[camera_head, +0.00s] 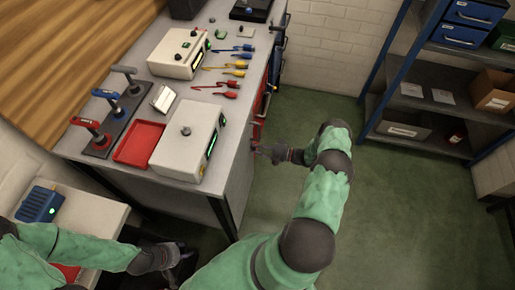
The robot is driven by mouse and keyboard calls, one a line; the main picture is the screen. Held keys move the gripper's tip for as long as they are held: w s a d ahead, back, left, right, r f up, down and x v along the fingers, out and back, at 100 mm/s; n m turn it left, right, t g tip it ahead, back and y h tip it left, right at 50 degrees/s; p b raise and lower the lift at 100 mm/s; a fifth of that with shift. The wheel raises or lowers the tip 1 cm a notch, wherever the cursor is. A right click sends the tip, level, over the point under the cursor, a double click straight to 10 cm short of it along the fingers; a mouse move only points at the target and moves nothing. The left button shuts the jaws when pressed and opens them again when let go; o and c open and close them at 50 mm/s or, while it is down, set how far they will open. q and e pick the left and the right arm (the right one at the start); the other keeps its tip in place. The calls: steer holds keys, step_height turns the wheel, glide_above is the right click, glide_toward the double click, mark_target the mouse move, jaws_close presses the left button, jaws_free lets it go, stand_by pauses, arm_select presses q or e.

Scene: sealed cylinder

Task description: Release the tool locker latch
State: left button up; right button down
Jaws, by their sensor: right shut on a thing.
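The tool locker is under the right side of the workbench, with a red front (258,131) seen at a steep angle. My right gripper (261,150) is at this front, at the end of my green-sleeved arm. It is shut on what appears to be the locker latch, which is small and mostly hidden by the fingers. My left gripper (184,256) is low at the bottom left, in front of the bench and away from the locker. It is dark against a dark background, so its fingers cannot be made out.
The workbench (215,95) carries two white instrument boxes (188,140), a red tray (139,144), a rack of tools (108,128) and coloured leads (222,90). A blue-framed shelf (436,99) stands at the right. Green floor (400,215) is clear between bench and shelf.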

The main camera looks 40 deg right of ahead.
steer(key=m+b, duration=0.2)
steer(key=m, duration=0.7)
steer(key=m+b, duration=0.3)
steer(key=m, duration=0.6)
steer(key=shift+s+a+r+b, duration=0.15)
steer(key=shift+b, duration=0.2)
stand_by(0.5)
steer(key=c, duration=1.1)
jaws_free()
steer(key=shift+c, duration=0.2)
steer(key=v, duration=1.2)
